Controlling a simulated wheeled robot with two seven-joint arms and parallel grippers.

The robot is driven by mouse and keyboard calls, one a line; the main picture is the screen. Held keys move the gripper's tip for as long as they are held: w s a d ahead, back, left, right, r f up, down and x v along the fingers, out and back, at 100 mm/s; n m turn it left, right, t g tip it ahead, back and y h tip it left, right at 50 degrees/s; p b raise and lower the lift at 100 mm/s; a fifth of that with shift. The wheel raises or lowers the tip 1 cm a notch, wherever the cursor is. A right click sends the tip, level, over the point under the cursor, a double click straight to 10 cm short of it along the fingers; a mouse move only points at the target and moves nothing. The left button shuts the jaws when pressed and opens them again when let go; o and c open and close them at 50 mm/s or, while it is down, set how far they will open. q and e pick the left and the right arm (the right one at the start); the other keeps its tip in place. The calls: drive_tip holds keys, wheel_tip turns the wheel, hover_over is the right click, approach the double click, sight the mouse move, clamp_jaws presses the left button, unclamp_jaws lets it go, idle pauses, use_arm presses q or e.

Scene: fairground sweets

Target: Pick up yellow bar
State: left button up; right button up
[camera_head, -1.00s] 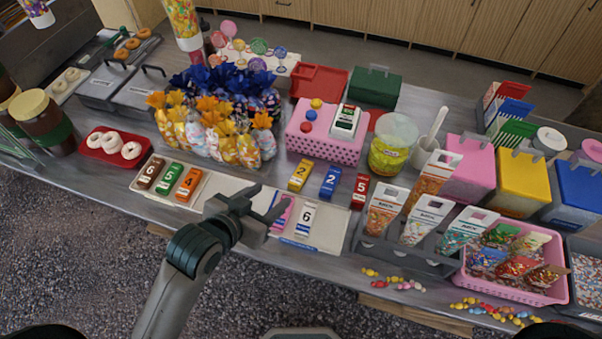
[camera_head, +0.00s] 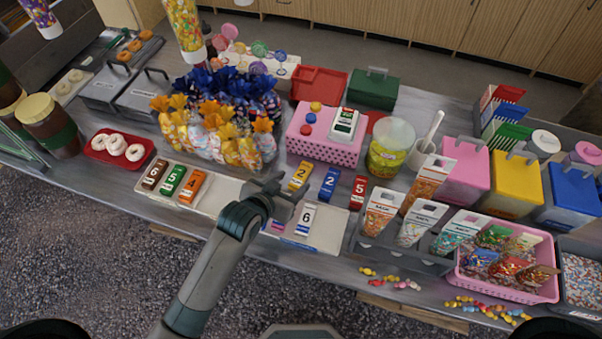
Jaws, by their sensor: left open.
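The yellow bar (camera_head: 300,175), marked 2, lies on the counter just left of the blue bar (camera_head: 329,183), also marked 2. A red bar (camera_head: 358,191) marked 5 lies to the right of the blue one. My left gripper (camera_head: 279,187) is open and hangs just left of the yellow bar, close to its near end. I cannot tell whether it touches the bar. The gripper and wrist hide most of a pink bar (camera_head: 278,226) on the white tray (camera_head: 325,239). My right gripper is not in view.
A white bar (camera_head: 306,219) marked 6 stands out on the tray. Brown, green and orange bars (camera_head: 192,187) lie on the left tray. Wrapped sweet bags (camera_head: 240,152) stand behind the gripper. A pink perforated box (camera_head: 325,151) is behind the yellow bar.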

sight(300, 175)
use_arm(q)
drive_tip(key=shift+w+f, duration=0.1)
drive_tip(key=shift+w+d, duration=0.1)
idle(0.3)
drive_tip(key=shift+w+d+f+p, duration=0.15)
drive_tip(key=shift+w+d+p, duration=0.05)
drive_tip(key=shift+w+p, duration=0.25)
drive_tip(key=p+x, duration=0.1)
drive_tip(key=x, duration=0.1)
drive_tip(key=shift+w+f, duration=0.15)
drive_tip(key=shift+f, duration=0.05)
drive_tip(key=shift+p+x, duration=0.3)
drive_tip(key=shift+x, duration=0.45)
drive_tip(key=shift+c, duration=0.5)
drive_tip(key=c, duration=1.1)
